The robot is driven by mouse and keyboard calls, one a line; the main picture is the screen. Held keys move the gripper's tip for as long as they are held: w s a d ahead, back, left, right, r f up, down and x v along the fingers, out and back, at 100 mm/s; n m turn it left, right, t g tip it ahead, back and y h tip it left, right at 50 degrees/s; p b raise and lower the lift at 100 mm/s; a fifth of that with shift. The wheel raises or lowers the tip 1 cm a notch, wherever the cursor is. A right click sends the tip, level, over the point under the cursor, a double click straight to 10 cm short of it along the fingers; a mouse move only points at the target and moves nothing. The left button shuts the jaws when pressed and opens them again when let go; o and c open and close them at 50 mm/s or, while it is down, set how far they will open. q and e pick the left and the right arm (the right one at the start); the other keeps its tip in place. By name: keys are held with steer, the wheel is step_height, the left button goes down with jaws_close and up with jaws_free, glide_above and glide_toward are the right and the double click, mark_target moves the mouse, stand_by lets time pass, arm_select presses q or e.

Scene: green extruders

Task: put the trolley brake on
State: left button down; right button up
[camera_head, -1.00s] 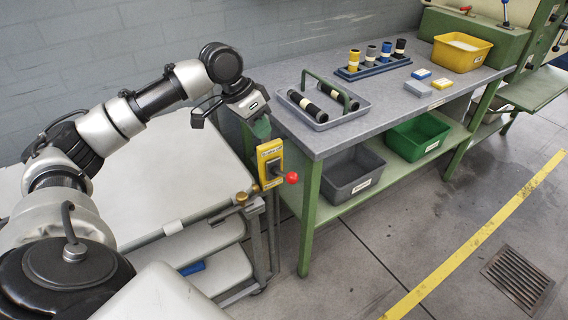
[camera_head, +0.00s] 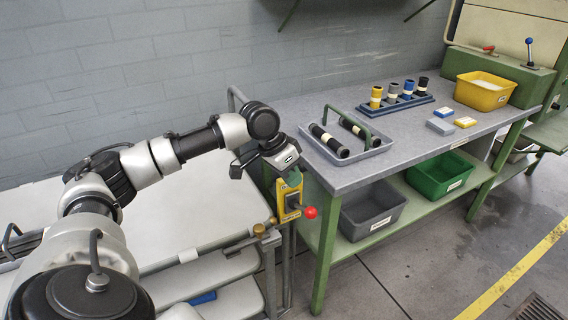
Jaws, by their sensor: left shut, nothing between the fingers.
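The trolley (camera_head: 175,215) is a light grey shelved cart on the left, beside the bench. At its near right corner is a yellow brake plate (camera_head: 288,195) with a dark switch body and a lever ending in a red ball knob (camera_head: 310,212). The lever sticks out to the right. My left gripper (camera_head: 290,178) is just above the yellow plate, pointing down, its fingers shut and empty. Its fingertips overlap the plate's top; I cannot tell whether they touch it. My right gripper is not in view.
The green bench (camera_head: 380,170) stands right of the trolley, holding a grey tray (camera_head: 372,150) with dark rollers, a blue rack (camera_head: 395,106) and a yellow bin (camera_head: 484,92). Grey (camera_head: 372,214) and green (camera_head: 440,178) bins sit on its lower shelf. A brass knob (camera_head: 259,230) is left of the lever. Open floor lies front right.

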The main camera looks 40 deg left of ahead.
mark_target(303, 208)
arm_select(q)
steer(key=d+f, duration=0.3)
steer(key=f, duration=0.2)
steer(key=shift+w+d, duration=0.15)
steer(key=shift+w, duration=0.05)
